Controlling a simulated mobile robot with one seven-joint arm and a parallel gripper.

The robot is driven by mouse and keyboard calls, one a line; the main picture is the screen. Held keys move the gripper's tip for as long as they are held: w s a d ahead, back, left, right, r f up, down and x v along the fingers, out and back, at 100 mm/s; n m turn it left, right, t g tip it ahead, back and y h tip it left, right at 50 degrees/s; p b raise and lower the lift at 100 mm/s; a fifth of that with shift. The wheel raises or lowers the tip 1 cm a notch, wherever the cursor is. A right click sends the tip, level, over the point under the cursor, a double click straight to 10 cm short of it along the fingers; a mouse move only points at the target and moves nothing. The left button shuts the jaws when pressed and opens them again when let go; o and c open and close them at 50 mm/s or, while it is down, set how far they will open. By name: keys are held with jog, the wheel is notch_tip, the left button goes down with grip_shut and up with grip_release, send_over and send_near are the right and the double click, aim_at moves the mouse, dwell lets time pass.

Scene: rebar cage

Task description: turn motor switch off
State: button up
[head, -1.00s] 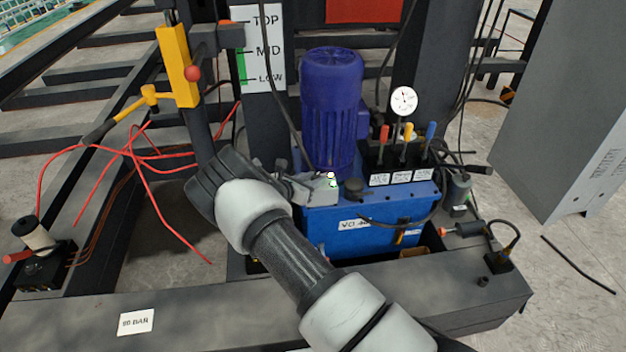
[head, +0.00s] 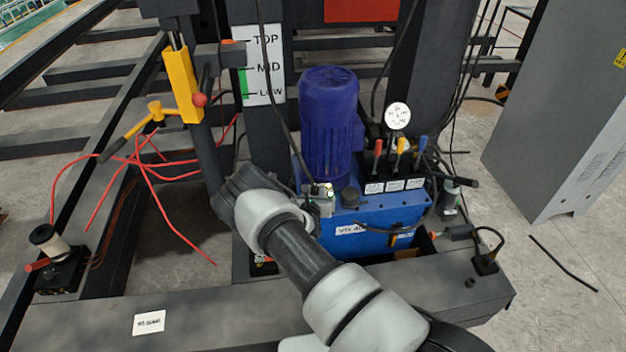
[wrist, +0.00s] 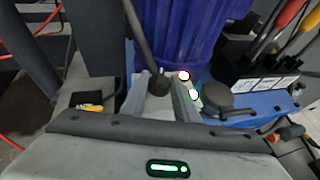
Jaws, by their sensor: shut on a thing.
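The motor switch (head: 322,204) is a small light-grey box with lit white-green lamps, on the blue power unit beside the blue motor (head: 328,120). In the wrist view the lamps (wrist: 188,86) glow just right of my gripper (wrist: 160,92). Its two grey fingers reach toward the foot of the motor. A dark round knob, where a black cable appears to end, shows between the fingertips, and the jaws are closed on it. I cannot tell the knob's turned position. In the head view my wrist and arm hide most of the fingers.
Red, yellow and blue valve levers (head: 400,150) and a white gauge (head: 397,116) stand right of the motor. A black cap (head: 350,196) sits beside the switch. A yellow hand lever (head: 135,130) and red hoses are at left. A grey cabinet (head: 560,130) stands at right.

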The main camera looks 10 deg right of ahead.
jog(key=n+y+p, duration=0.1)
jog(key=p, duration=0.1)
jog(key=n+y+p, duration=0.1)
jog(key=p, duration=0.1)
jog(key=y+p, duration=0.1)
jog(key=p, duration=0.2)
jog(key=shift+s+d+r+n, duration=0.15)
jog(key=shift+d+r+n, duration=0.15)
jog(key=shift+r+n, duration=0.1)
jog(key=y+p, duration=0.1)
jog(key=p, duration=0.1)
jog(key=n+p, duration=0.1)
jog(key=shift+f+y+p, duration=0.3)
jog(key=shift+y+p, duration=0.1)
jog(key=shift+f+n+p, duration=0.1)
jog(key=shift+n+p, duration=0.25)
jog(key=shift+n, duration=0.05)
jog(key=o, duration=1)
jog(key=shift+o, duration=0.2)
jog(key=p+v, duration=0.3)
jog(key=v, duration=1.4)
jog(key=shift+s+d+f, duration=0.15)
jog(key=shift+d+f, duration=0.05)
jog(key=shift+d, duration=0.1)
